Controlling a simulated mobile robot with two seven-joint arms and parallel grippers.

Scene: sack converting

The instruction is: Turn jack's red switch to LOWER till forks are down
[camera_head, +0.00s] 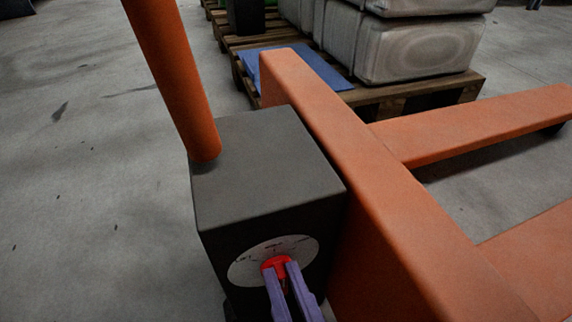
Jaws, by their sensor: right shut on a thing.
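The pallet jack has a dark grey box (262,165), an orange handle post (172,75) and an orange frame (365,190). A pale round dial (245,268) is on the box's front face; its lettering is too small to read. The red switch (276,263) sits at the dial's centre. My right gripper (282,272), with purple fingers, is shut on the red switch from below. The fingers hide the switch's lower part. The orange forks (470,125) extend to the right; their height above the floor is hard to tell. My left gripper is not in view.
A wooden pallet (420,92) behind the jack carries grey sacks (420,48) and a blue sheet (315,68). The concrete floor (90,180) to the left is clear. The orange frame stands close to the right of my gripper.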

